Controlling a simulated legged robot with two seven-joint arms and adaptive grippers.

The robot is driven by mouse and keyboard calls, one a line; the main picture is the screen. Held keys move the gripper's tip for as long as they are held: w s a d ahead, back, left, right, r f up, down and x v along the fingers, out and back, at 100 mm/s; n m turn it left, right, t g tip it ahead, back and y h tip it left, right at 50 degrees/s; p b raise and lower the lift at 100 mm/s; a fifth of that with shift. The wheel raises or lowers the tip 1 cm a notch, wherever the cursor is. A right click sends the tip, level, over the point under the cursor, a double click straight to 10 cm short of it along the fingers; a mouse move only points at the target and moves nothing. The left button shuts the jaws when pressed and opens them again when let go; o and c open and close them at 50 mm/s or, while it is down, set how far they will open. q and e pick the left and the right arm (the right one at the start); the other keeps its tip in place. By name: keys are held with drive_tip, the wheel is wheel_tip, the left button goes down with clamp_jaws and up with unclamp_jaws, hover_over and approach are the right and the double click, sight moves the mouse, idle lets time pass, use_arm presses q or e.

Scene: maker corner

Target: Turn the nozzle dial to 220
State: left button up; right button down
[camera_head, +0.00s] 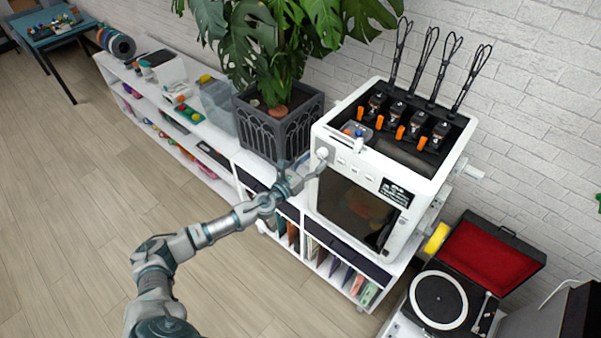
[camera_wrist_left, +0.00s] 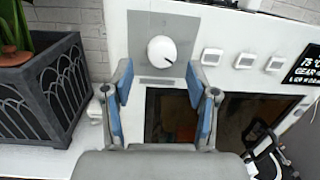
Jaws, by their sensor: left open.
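The nozzle dial (camera_wrist_left: 162,51) is a round white knob with a dark pointer mark, on a grey plate on the front of the white printer. In the left wrist view its mark points to the lower right; no scale numbers are readable. In the head view the dial (camera_head: 322,153) shows at the printer's upper left front corner. My left gripper (camera_wrist_left: 162,97) is open and empty, with its blue-padded fingers below the dial and to either side of it. In the head view my left gripper (camera_head: 301,170) is close to the dial. My right gripper is out of view.
The white printer (camera_head: 432,180) stands on a low white shelf unit. A dark planter (camera_head: 277,128) with a leafy plant stands close on its left. Small white buttons (camera_wrist_left: 212,56) and a dark display (camera_wrist_left: 300,66) lie right of the dial. A record player (camera_head: 440,300) is at lower right.

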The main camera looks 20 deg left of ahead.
use_arm(q)
drive_tip(key=v, duration=0.9)
drive_tip(key=shift+s+a+f, duration=0.25)
drive_tip(key=shift+d, duration=0.1)
